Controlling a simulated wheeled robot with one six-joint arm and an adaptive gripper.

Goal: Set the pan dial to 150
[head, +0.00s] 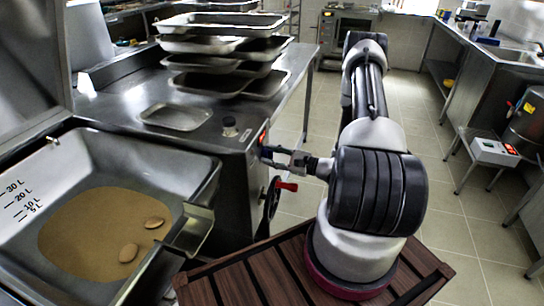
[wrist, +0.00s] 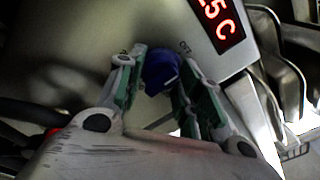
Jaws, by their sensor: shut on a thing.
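The pan dial (wrist: 161,72) is a dark blue knob on the grey front panel, seen in the wrist view. My gripper (wrist: 162,60) has its two green-padded fingers on either side of the dial and is shut on it. A display (wrist: 219,18) with red characters sits beside the dial; its left part is cut off and "5 C" can be read at its end. In the head view my gripper (head: 270,154) is at the end panel of the steel counter, just below the small red display (head: 262,138). The dial is mostly hidden there.
The tilting pan (head: 110,215) at left holds brown liquid with a few oval lumps. A crank wheel (head: 270,198) with a red handle is just below my gripper. Stacked trays (head: 225,50) stand on the counter (head: 120,100). The tiled floor (head: 440,195) at right is open.

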